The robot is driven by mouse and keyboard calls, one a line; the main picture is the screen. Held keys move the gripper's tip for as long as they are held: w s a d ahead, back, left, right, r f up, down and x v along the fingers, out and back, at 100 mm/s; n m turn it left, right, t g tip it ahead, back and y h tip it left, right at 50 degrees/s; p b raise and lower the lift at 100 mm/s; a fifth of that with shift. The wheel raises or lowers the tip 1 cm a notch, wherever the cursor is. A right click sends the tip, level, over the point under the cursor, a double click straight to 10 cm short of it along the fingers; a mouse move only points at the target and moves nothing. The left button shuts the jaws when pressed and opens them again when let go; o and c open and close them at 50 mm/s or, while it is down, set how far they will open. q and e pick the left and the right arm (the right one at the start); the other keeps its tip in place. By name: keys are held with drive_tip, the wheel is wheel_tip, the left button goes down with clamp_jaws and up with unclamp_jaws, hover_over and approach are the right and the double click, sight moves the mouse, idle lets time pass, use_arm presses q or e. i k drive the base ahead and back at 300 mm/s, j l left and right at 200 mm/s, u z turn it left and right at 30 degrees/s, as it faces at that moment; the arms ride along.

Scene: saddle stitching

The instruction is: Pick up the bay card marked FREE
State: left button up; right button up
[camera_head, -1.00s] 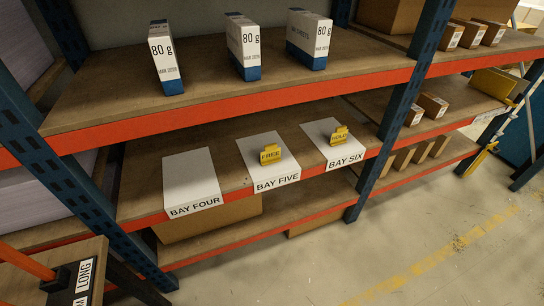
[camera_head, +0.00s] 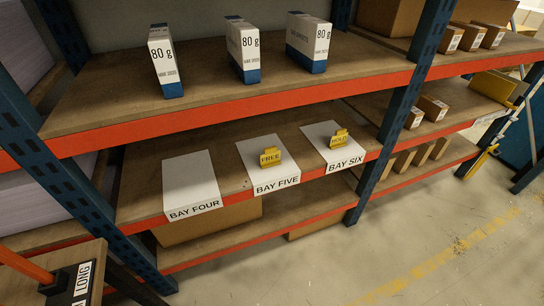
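The yellow bay card marked FREE (camera_head: 270,157) stands upright on the white sheet labelled BAY FIVE (camera_head: 263,177), on the middle shelf. A similar yellow card marked HOLD (camera_head: 339,138) stands on the sheet labelled BAY SIX (camera_head: 346,156) to its right. The sheet labelled BAY FOUR (camera_head: 190,183) to the left is bare. Neither of my grippers shows in the head view.
Orange-edged shelf boards (camera_head: 240,110) run between blue uprights (camera_head: 412,85). Three white and blue 80 g packs (camera_head: 165,62) stand on the shelf above. Cartons sit on the lower shelf and at right.

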sight(271, 158)
drive_tip(key=i+j+z, duration=0.1)
drive_tip(key=i+z, duration=0.25)
drive_tip(key=i, duration=0.65)
drive_tip(key=k+l, duration=0.1)
drive_tip(key=i+j, duration=0.1)
